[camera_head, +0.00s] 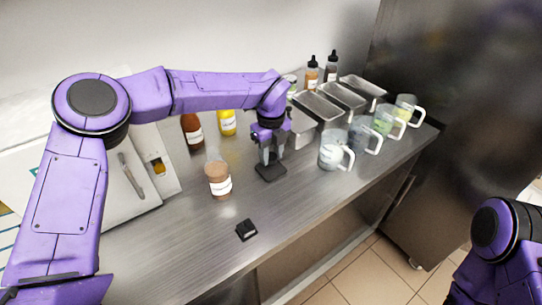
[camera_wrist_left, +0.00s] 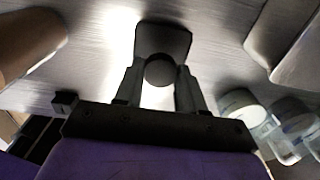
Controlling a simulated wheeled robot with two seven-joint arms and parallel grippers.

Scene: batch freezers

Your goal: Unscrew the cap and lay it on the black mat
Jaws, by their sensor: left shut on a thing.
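My left gripper (camera_head: 270,160) points down over the black mat (camera_head: 271,174) on the steel counter. In the left wrist view the gripper (camera_wrist_left: 159,75) is shut on a dark round cap (camera_wrist_left: 159,70), with the black mat (camera_wrist_left: 164,36) just beyond it. I cannot tell whether the cap touches the mat. A brown jar (camera_head: 217,177) with a white label stands upright to the left of the mat, apart from the gripper. My right arm shows at the lower right, but its gripper is out of view.
Clear handled pitchers (camera_head: 333,151) stand to the right, with metal pans (camera_head: 317,106) and dark-topped bottles behind. A red-brown bottle (camera_head: 192,132) and a yellow bottle (camera_head: 227,123) stand behind the jar. A small black block (camera_head: 246,230) lies near the front edge. The front left counter is clear.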

